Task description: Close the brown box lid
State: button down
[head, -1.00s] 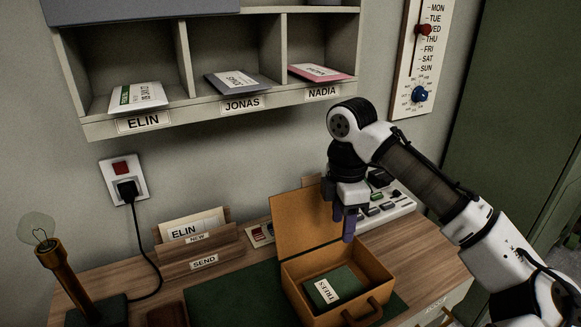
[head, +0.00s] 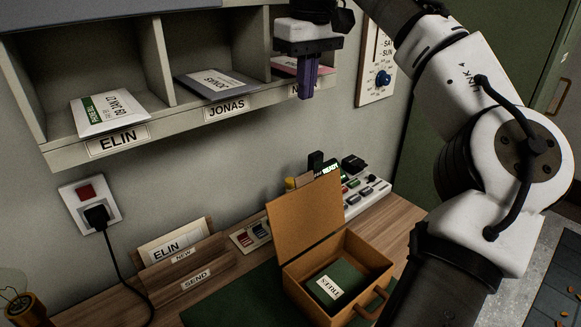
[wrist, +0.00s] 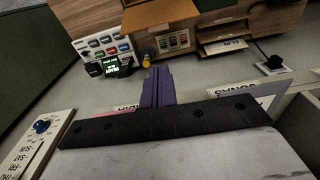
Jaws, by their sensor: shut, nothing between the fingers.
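The brown box (head: 360,262) stands open on the desk in the head view, its handle facing the front right. Its lid (head: 304,216) stands up at the back left. A dark green book labelled TREES (head: 345,278) lies inside. My gripper (head: 308,92) is high above and behind the box, in front of the NADIA compartment, with its purple fingers shut, pointing down and empty. The fingers also show in the wrist view (wrist: 157,88). In the wrist view, a brown panel at the top may be part of the box, but I cannot tell.
The pigeonhole shelf (head: 125,140) on the wall is close to my gripper. A button panel (head: 365,195) stands behind the box. A letter rack (head: 190,270) is left of the box, and a plug with a cable (head: 97,214) is on the wall.

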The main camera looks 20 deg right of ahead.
notch_tip(320, 180, down, 18)
jog(key=w+b, duration=0.1)
jog(key=b, duration=0.1)
jog(key=shift+w+a, duration=0.15)
jog(key=shift+a, duration=0.1)
jog(key=shift+t, duration=0.3)
